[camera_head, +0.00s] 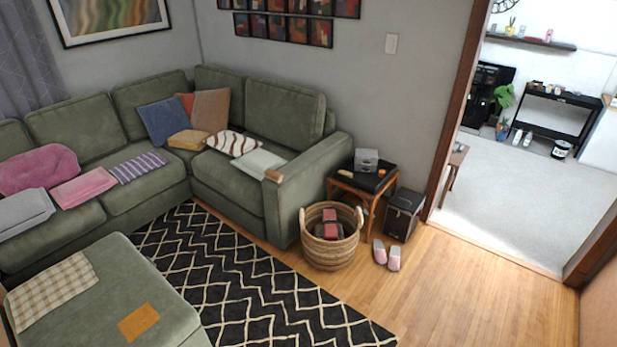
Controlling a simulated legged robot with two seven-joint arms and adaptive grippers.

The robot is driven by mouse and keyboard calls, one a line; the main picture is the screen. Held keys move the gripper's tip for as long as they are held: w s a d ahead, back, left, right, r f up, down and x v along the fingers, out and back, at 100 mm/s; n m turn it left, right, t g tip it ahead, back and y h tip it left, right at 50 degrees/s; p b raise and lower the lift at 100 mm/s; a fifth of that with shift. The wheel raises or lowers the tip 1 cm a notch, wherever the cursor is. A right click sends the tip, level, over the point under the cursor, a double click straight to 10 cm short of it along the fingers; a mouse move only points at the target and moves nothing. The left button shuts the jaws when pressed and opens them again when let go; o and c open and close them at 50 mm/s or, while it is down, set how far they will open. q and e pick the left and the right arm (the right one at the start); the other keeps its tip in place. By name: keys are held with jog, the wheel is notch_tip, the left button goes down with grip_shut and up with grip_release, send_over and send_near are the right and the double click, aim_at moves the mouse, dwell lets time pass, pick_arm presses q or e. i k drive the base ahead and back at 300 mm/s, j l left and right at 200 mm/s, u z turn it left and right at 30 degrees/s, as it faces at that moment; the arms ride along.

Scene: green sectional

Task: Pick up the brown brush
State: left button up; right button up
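I cannot make out a brown brush for certain. A small tan-brown object (273,176) lies on the front edge of the sofa's right seat, by the armrest; it is too small to identify. A small orange-tan object (345,174) lies on the side table (364,194), also too small to identify. Neither of my grippers is in view.
A green sectional sofa (226,187) with cushions and a green ottoman (100,315) fill the left. A wicker basket (331,252), a dark box (404,214) and pink slippers (387,254) stand near the side table. The wooden floor (470,300) at the right is clear, towards an open doorway.

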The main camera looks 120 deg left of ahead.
aim_at(271, 175)
jog(key=u, duration=4.25)
